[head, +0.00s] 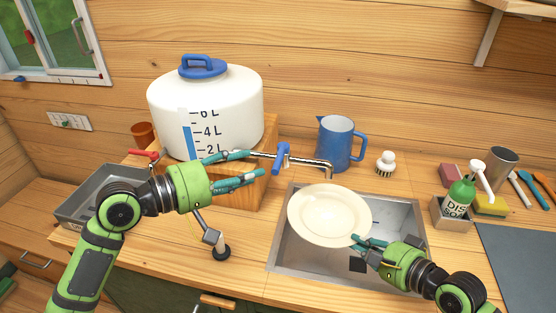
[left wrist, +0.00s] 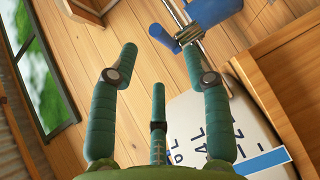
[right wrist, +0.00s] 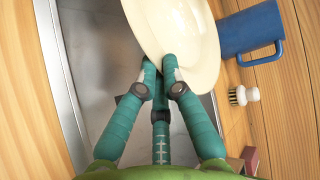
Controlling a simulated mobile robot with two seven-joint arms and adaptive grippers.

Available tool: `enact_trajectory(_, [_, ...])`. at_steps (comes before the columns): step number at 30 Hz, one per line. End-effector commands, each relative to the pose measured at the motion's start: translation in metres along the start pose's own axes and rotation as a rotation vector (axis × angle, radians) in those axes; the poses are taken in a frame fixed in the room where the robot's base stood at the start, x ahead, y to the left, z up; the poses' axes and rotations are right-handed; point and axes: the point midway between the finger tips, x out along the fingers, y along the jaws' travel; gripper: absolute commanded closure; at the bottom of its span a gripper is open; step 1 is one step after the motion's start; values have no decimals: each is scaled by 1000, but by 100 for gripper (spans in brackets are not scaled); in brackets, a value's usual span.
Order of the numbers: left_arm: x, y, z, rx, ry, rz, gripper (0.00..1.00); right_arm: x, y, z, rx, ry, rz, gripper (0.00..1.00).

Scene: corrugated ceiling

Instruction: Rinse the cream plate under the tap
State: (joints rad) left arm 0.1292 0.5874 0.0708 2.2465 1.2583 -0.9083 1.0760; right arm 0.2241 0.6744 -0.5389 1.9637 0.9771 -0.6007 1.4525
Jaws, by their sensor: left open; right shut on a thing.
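The cream plate (head: 325,212) is held over the sink (head: 300,262), below and in front of the tap spout (head: 329,170). My right gripper (head: 362,246) is shut on the plate's near right rim; the right wrist view also shows the plate (right wrist: 188,35) between its fingertips. My left gripper (head: 255,166) is open and empty in front of the water tank (head: 215,100), left of the blue tap lever (head: 283,155). The lever (left wrist: 195,28) shows beyond the left fingers in the left wrist view. No water stream is visible at the spout.
A blue jug (head: 335,143) and a white brush (head: 385,163) stand behind the sink. A soap dispenser (head: 458,198) and sponges are to its right.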

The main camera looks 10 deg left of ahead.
Motion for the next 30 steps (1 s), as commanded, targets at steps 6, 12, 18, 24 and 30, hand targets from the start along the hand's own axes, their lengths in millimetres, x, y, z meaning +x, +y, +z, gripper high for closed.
enact_trajectory(6, [45,1,0,-1,-1,3,51,0,-2,0,-1,0,-6,100])
enact_trajectory(12, [71,0,-1,0,1,0,51,0,-2,0,-1,0,-6,100])
enact_trajectory(18, [79,0,0,2,1,-1,51,0,-2,0,-1,0,-6,100])
enact_trajectory(24, [79,0,0,3,2,-1,51,0,-2,0,-1,0,-6,100])
enact_trajectory(30, [79,0,-1,2,2,-2,100,0,-2,0,-1,0,-6,100])
